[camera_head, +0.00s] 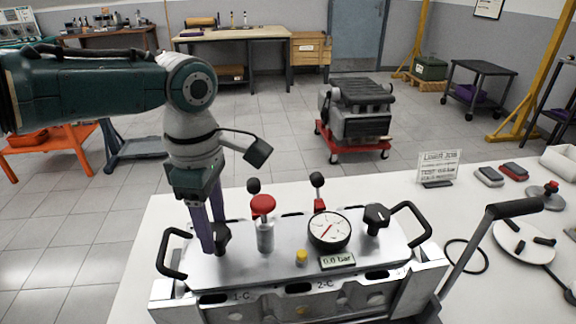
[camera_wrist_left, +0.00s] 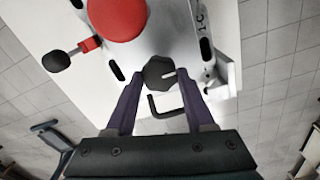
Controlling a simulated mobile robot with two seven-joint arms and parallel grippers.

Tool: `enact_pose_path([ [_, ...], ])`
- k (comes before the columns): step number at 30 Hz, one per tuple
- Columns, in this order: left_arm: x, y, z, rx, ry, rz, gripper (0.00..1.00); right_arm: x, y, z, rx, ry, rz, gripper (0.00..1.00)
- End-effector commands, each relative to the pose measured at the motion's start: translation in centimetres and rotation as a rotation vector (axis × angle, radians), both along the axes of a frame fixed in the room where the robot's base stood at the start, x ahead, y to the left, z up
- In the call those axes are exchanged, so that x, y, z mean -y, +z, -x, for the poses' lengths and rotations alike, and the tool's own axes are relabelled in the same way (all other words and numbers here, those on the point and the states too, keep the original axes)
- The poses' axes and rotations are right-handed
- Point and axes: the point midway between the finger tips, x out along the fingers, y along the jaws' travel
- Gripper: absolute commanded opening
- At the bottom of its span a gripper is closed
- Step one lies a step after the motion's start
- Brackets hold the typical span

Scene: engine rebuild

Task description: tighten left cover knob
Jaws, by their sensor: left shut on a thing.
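The left cover knob (camera_head: 222,235) is a black lobed knob at the left end of the grey cover plate (camera_head: 200,271). My left gripper (camera_head: 212,245) reaches down from above with its purple fingers around the knob. In the left wrist view, the knob (camera_wrist_left: 158,72) sits between the two fingertips (camera_wrist_left: 160,78), which are shut on it. A pale line marks the knob's top. A similar black knob (camera_head: 376,217) stands at the plate's right end. My right gripper is not in view.
The cover carries a red-capped cylinder (camera_head: 264,225), red levers with black balls, a gauge (camera_head: 329,231) and a display reading 0.0 bar (camera_head: 337,261). Black handles (camera_head: 168,256) stand at both ends. A long black-gripped lever (camera_head: 514,208) rises at right.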

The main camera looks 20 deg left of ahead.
Motion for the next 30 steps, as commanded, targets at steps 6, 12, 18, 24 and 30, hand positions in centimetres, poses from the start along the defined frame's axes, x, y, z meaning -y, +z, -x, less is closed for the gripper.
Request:
enact_pose_path([
  [6,0.2,0.3,0.1,-0.004,-0.062,0.004,0.0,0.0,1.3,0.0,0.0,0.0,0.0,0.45],
  [12,0.2,0.4,0.1,-0.005,-0.198,0.006,0.0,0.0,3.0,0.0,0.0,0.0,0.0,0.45],
  [18,0.1,0.2,0.0,-0.002,-0.382,0.004,0.0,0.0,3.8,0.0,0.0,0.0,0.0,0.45],
  [24,0.1,0.0,0.0,0.0,-0.573,0.004,0.0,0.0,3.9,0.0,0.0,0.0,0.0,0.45],
  [30,0.1,0.0,-0.1,0.001,-0.763,0.002,0.0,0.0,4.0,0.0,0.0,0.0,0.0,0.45],
])
